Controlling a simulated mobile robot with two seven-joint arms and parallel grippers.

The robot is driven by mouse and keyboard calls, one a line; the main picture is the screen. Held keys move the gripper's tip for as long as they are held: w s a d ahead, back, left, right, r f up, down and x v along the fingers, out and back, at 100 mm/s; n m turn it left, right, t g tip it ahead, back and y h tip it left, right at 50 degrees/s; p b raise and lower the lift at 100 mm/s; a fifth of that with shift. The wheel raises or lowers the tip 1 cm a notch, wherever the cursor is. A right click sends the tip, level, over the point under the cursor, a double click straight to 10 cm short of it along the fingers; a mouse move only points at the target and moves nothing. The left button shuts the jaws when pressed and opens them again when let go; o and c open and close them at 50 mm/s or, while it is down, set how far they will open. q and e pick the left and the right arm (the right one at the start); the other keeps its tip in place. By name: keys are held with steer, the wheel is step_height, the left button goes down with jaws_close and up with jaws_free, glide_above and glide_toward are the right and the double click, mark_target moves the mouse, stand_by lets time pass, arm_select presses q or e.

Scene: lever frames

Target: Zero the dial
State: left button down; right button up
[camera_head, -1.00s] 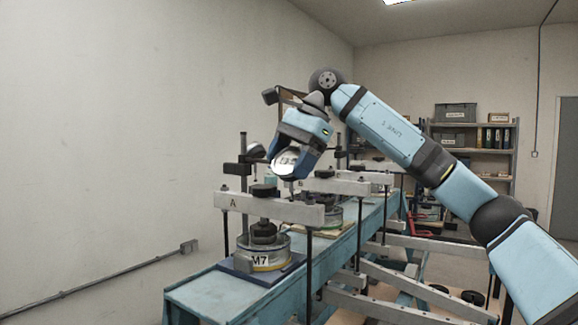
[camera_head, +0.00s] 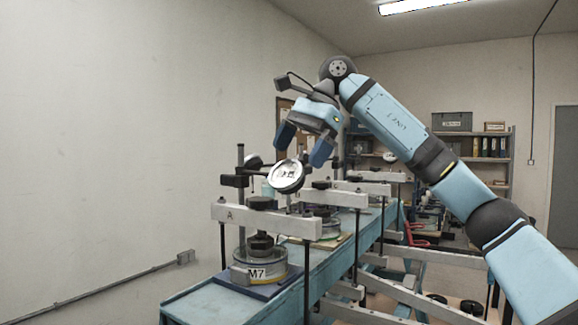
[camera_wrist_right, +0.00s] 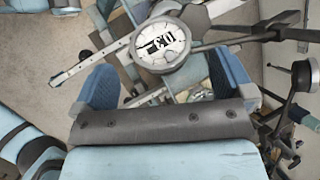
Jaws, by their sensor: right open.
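The dial (camera_head: 286,176) is a round gauge with a pale face and dark rim, tilted, above the beam marked A. Its face shows dark markings, too small to read in the head view. It also shows in the right wrist view (camera_wrist_right: 160,44), beyond and between the fingers. My right gripper (camera_head: 300,154) is open, with its two blue fingers pointing down, apart, just above the dial. It holds nothing. The open fingers also frame the right wrist view (camera_wrist_right: 163,66). My left gripper is out of view.
The pale beam marked A (camera_head: 268,220) crosses above a round cell labelled M7 (camera_head: 259,275) on a blue bench (camera_head: 216,303). More beams and posts stand behind along the bench. Shelves (camera_head: 476,150) are at the back right.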

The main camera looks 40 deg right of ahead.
steer(key=p+v, duration=0.1)
steer(key=v, duration=0.7)
steer(key=shift+r, duration=0.2)
